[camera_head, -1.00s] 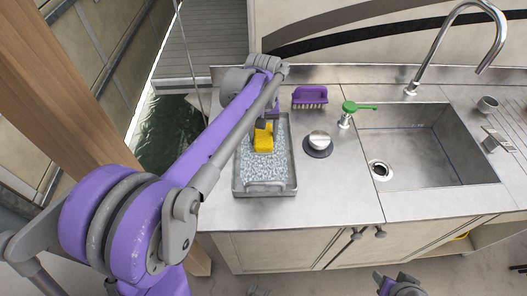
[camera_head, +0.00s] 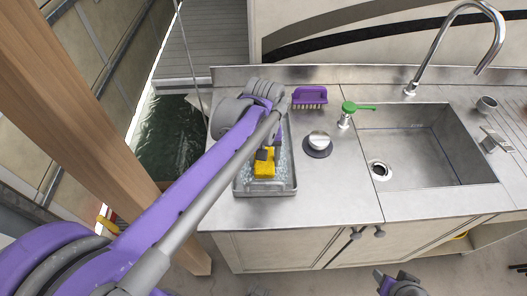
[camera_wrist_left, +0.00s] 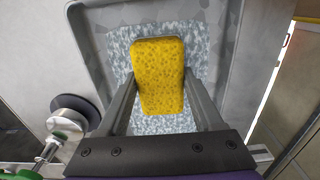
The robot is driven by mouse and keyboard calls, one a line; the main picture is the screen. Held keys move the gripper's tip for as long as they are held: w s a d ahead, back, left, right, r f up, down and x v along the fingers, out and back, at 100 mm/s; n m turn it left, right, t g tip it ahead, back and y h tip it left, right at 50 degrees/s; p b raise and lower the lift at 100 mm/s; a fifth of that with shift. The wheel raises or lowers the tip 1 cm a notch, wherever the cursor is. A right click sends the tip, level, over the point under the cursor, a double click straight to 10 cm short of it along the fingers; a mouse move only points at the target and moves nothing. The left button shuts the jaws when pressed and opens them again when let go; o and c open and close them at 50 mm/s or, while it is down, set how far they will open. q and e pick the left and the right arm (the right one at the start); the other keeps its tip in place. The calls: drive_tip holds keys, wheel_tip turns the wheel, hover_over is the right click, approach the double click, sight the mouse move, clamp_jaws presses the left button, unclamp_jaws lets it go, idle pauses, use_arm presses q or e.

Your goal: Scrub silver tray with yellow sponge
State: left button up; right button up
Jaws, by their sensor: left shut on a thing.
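The silver tray (camera_head: 292,178) lies on the steel counter, left of the sink. Its rim also shows in the left wrist view (camera_wrist_left: 222,45), and its floor has a speckled grey-white look. The yellow sponge (camera_head: 264,168) is inside the tray, near its front end. My left gripper (camera_head: 267,154) is shut on the sponge, with one finger on each side of it in the left wrist view (camera_wrist_left: 158,90). Whether the sponge touches the tray floor is hard to tell. My left arm hides the tray's left and back parts. My right gripper (camera_head: 388,280) is at the bottom edge, empty, its fingers partly cut off.
A purple brush (camera_head: 309,97) stands behind the tray. A round silver-topped knob on a dark base (camera_head: 318,143) is right of it. A green-handled dispenser (camera_head: 348,112), the sink (camera_head: 430,150) and a tall faucet (camera_head: 440,55) are further right. Bare counter lies in front of the knob.

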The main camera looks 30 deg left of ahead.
use_arm(q)
drive_tip(key=shift+w+a+r+p, duration=0.15)
drive_tip(key=shift+w+a, duration=0.3)
drive_tip(key=shift+w, duration=0.3)
drive_tip(key=shift+w+a+r+p, duration=0.1)
drive_tip(key=shift+w+a+r, duration=0.1)
drive_tip(key=shift+w+a, duration=0.35)
drive_tip(key=shift+w+a+r+p, duration=0.15)
drive_tip(key=shift+w+a, duration=0.15)
drive_tip(key=shift+w, duration=0.6)
wheel_tip(320, 180, up, 9)
drive_tip(key=p, duration=0.5)
use_arm(e)
wheel_tip(320, 180, up, 8)
drive_tip(key=w, duration=0.2)
drive_tip(key=shift+w+f, duration=0.15)
drive_tip(key=shift+w, duration=0.1)
drive_tip(key=shift+s, duration=0.1)
